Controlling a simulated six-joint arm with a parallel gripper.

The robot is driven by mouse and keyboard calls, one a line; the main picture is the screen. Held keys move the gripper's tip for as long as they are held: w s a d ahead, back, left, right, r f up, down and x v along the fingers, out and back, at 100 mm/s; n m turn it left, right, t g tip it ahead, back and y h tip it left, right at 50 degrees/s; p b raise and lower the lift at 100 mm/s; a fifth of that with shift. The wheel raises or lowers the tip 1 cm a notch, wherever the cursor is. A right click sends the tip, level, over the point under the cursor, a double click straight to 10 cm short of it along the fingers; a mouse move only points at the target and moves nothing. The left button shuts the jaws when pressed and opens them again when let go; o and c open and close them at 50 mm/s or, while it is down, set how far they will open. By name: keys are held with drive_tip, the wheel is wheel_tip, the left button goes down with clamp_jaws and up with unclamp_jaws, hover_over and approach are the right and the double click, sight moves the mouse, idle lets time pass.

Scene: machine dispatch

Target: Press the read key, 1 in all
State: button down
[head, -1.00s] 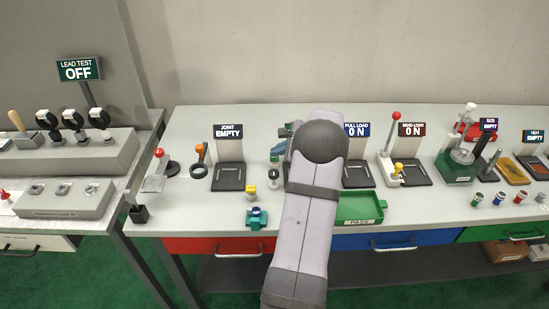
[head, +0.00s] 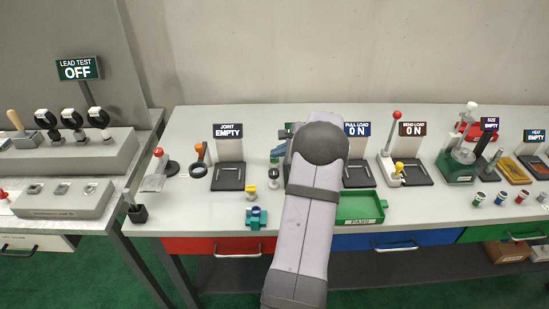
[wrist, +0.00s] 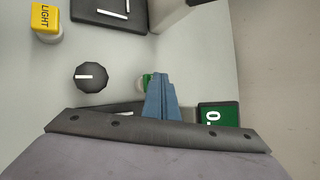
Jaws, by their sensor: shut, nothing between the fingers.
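My gripper (wrist: 160,84) shows in the wrist view as blue-grey fingers held together with nothing between them. A small green key on a pale base (wrist: 146,81) is right beside the fingertips and partly hidden by them. Its label cannot be read, and I cannot tell whether the fingers touch it. A yellow key marked LIGHT (wrist: 43,18) and a dark round knob with a white line (wrist: 91,77) are to its left.
A green display (wrist: 218,116) is partly visible right of the fingers. A black pad (wrist: 112,14) lies at the top. In the head view, a JOINT sign reading EMPTY (head: 228,131) stands left of the arm, and a green PASS tray (head: 358,207) is right of it.

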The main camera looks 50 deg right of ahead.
sight(277, 160)
idle(0.4)
drive_tip(key=shift+r+p, duration=0.8)
drive_tip(key=shift+r, duration=0.15)
wheel_tip(277, 160, up, 5)
drive_tip(key=p, duration=0.3)
drive_tip(key=shift+p, duration=0.4)
idle(0.4)
